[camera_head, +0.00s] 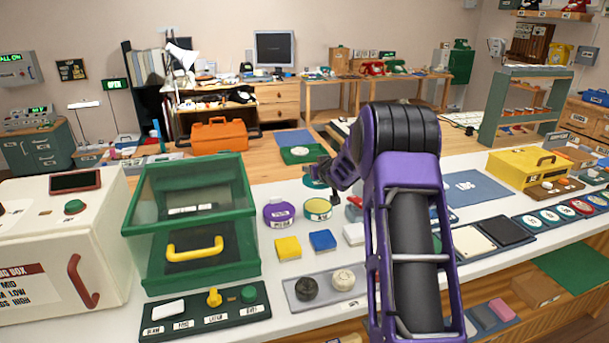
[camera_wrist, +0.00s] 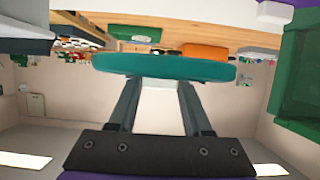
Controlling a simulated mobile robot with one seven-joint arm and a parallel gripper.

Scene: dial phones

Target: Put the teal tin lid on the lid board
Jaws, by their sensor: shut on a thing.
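The teal tin lid (camera_wrist: 165,68) is a flat round disc held across my gripper's fingertips (camera_wrist: 158,88) in the wrist view. In the head view the lid (camera_head: 312,183) shows partly behind my gripper (camera_head: 325,173), above the back part of the white counter. The lid board (camera_head: 477,187) is a flat blue board marked LIDS, to the right of my arm, and my arm hides part of its left side. The gripper is left of the board and apart from it. An open tin with a yellow-green rim (camera_head: 318,209) stands just below the lid in the picture.
A purple-lidded tin (camera_head: 279,213) and a green glass-sided case (camera_head: 190,220) stand to the left. Yellow (camera_head: 288,248) and blue (camera_head: 322,240) blocks lie in front. A yellow toolbox (camera_head: 527,167) stands right of the board.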

